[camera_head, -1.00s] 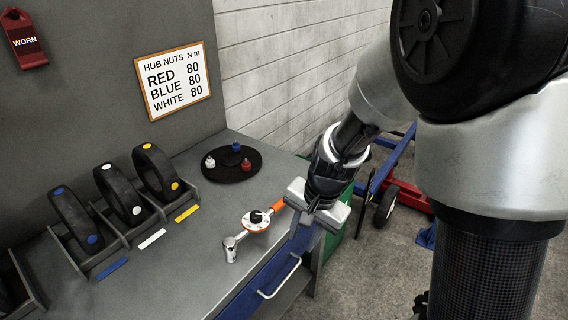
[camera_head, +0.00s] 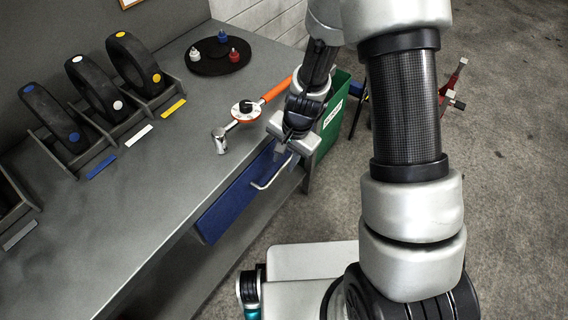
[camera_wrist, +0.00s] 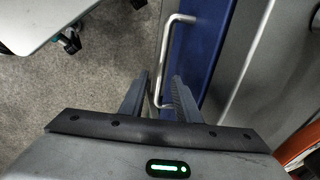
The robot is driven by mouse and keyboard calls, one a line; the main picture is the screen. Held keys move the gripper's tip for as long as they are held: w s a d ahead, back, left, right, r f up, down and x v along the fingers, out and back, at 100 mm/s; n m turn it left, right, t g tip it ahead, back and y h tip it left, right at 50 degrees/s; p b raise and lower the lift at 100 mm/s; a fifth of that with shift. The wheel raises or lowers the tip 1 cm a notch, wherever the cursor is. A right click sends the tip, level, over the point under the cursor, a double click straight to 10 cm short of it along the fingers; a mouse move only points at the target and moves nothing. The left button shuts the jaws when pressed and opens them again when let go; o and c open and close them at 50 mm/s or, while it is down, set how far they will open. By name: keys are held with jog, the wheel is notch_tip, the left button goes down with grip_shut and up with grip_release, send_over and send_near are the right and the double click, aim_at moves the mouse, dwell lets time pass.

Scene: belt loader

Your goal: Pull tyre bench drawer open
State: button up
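The tyre bench drawer has a blue front (camera_head: 235,202) and sits under the front edge of the grey bench, looking shut. Its silver bar handle (camera_head: 274,172) runs along the front. My gripper (camera_head: 283,149) is at the far end of this handle, pointing down at it. In the wrist view, the handle (camera_wrist: 163,50) runs down the picture beside the blue front (camera_wrist: 195,45). The open fingers of my gripper (camera_wrist: 160,78) stand on either side of the handle's near end, with a gap showing. I cannot tell whether either finger touches it.
A torque wrench with an orange grip (camera_head: 276,90) lies on the bench (camera_head: 178,185) close to my gripper. Tyres (camera_head: 50,115) stand in racks behind colour strips. A black round tray (camera_head: 205,66) holds coloured nuts. A green bin (camera_head: 333,115) stands beyond the drawer. Floor in front is open.

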jog(key=shift+w+a+f, duration=0.15)
jog(key=shift+a+f, duration=0.05)
jog(key=shift+f, duration=0.7)
jog(key=shift+c, duration=0.2)
grip_shut()
